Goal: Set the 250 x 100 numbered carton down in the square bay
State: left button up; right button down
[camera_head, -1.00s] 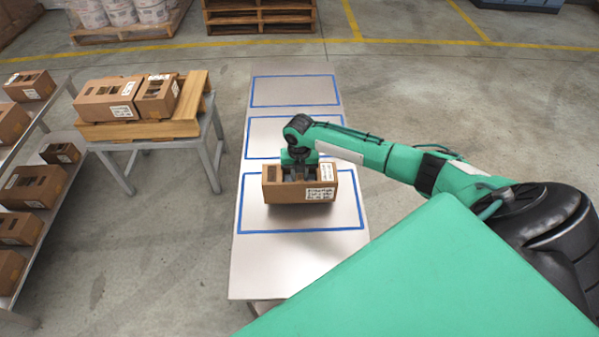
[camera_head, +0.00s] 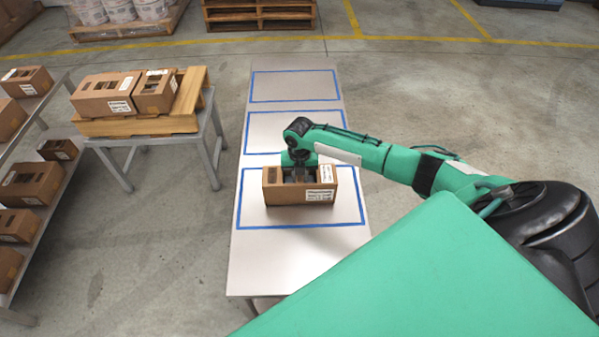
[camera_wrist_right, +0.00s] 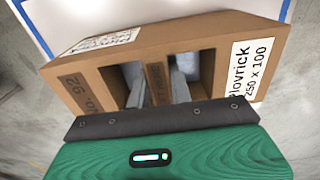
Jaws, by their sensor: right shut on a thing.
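The brown carton (camera_head: 285,195) is inside the nearest and largest blue-taped bay (camera_head: 300,226) on the long light table. Its label in the right wrist view reads 250 x 100 (camera_wrist_right: 247,72), and "No. 92" is printed on its top. My right gripper (camera_head: 298,173) is above it. In the right wrist view its fingers (camera_wrist_right: 156,85) reach into the two top openings and are shut on the strip between them. The carton looks level and at or very near the table surface; its underside is hidden. My left gripper is not in view.
Two farther blue-taped bays (camera_head: 290,72) on the table are empty. At left, a small table (camera_head: 214,135) carries a wooden pallet (camera_head: 140,125) with cartons. A shelf rack (camera_head: 42,120) with several cartons stands at the left edge.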

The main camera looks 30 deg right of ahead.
jog(key=shift+f, duration=0.2)
jog(key=c, duration=1.2)
grip_release()
jog(key=shift+o, duration=0.2)
